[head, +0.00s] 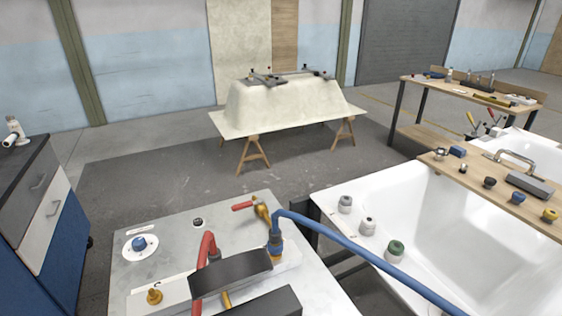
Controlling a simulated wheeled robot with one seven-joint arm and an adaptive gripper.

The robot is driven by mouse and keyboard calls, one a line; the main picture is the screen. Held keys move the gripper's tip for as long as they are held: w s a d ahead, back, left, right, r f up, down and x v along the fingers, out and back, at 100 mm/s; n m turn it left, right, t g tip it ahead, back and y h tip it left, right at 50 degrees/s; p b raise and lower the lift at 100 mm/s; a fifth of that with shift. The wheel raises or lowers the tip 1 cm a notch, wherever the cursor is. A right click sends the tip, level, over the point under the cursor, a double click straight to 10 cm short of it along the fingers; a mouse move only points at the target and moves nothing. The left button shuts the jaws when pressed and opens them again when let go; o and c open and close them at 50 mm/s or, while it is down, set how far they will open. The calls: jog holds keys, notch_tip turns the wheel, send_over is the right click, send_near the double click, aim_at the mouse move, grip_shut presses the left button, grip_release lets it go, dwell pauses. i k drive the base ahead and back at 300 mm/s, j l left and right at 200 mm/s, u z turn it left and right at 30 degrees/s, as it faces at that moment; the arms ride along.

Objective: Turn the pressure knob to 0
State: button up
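A blue knob (139,243), which looks like the pressure knob, stands at the centre of a white round dial plate (127,253) on the left of a grey panel top (185,262). Marks on the dial are too small to read, so I cannot tell which value the knob points to. A small label strip lies behind it. A small dark round fitting with a pale rim (198,222) sits to its right. My gripper is not identifiable in the head view, and nothing is touching the knob.
A brass valve with a red lever (242,206), a red hose (206,247), a blue hose (370,255) and dark blocks (231,273) crowd the panel's right side. A brass knob (154,297) stands in front. A white tub (430,215) is right, a cabinet (50,205) left.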

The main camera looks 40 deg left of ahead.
aim_at(139, 244)
jog(key=u, duration=0.4)
jog(key=l+u, duration=0.1)
jog(key=u, duration=0.35)
jog(key=k+u, duration=0.1)
jog(key=u, duration=0.7)
jog(key=k+u, duration=0.1)
jog(key=u, duration=0.35)
jog(key=j+u, duration=0.1)
jog(key=u, duration=0.35)
jog(key=j+u, duration=0.15)
jog(key=u, duration=0.35)
jog(key=i+j+u, duration=0.1)
jog(key=u, duration=0.15)
jog(key=i+j+u, duration=0.1)
jog(key=u, duration=0.2)
jog(key=i+z, duration=0.35)
jog(key=i+j+z, duration=0.1)
jog(key=z, duration=0.25)
jog(key=i+j+z, duration=0.2)
jog(key=z, duration=0.15)
